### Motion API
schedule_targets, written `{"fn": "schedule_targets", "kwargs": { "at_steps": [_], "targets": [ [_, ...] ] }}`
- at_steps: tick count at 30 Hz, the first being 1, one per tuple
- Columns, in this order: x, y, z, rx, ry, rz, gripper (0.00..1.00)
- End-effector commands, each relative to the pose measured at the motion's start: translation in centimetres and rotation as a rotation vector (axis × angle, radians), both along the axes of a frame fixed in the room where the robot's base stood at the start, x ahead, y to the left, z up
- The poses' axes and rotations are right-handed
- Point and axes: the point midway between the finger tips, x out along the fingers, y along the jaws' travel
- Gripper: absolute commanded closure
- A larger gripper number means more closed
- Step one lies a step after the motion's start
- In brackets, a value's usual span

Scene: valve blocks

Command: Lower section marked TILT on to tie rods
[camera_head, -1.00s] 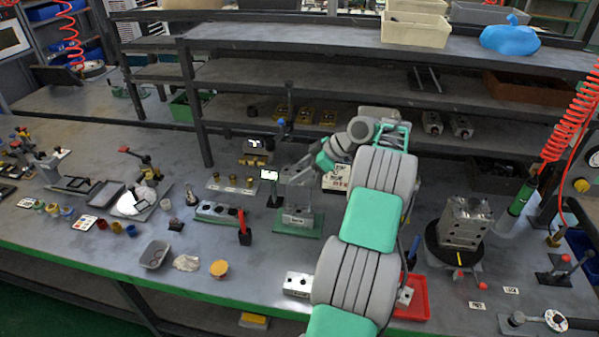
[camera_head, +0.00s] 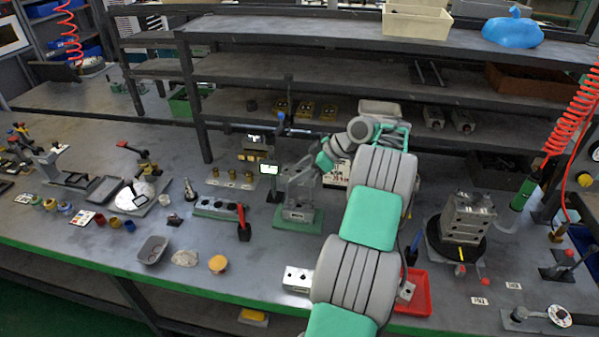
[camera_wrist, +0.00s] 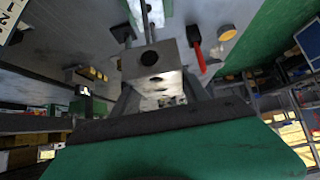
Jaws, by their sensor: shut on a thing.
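My gripper (camera_head: 297,197) is shut on a grey metal block (camera_wrist: 154,72), which has a round hole in the face turned to the wrist camera. In the head view the block (camera_head: 298,213) is at the green base plate (camera_head: 283,222), left of my arm. Its marking is too small to read. Thin rods (camera_wrist: 147,22) show beyond the block in the wrist view. I cannot tell whether they enter its holes, or whether the block touches what is below it.
A valve stack (camera_head: 467,220) stands on a dark round stand at right. A red tray (camera_head: 420,300) and a loose block (camera_head: 297,279) flank my arm in front. A holder with a red-handled tool (camera_head: 243,225) stands close left of the plate. Shelves (camera_head: 330,75) run behind.

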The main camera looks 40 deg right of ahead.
Motion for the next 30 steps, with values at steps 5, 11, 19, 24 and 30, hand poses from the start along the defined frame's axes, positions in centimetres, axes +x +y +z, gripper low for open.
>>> {"fn": "schedule_targets", "kwargs": {
  "at_steps": [5,11,19,24,30],
  "targets": [
    [0.0,0.0,-0.4,-0.002,-0.003,0.000,1.00],
    [0.0,0.0,-0.9,-0.001,-0.002,-0.001,1.00],
    [0.0,0.0,-1.5,-0.002,-0.002,0.000,1.00],
    [0.0,0.0,-2.0,-0.002,-0.002,0.000,1.00],
    [0.0,0.0,-2.4,-0.002,-0.002,0.000,1.00]
  ]
}}
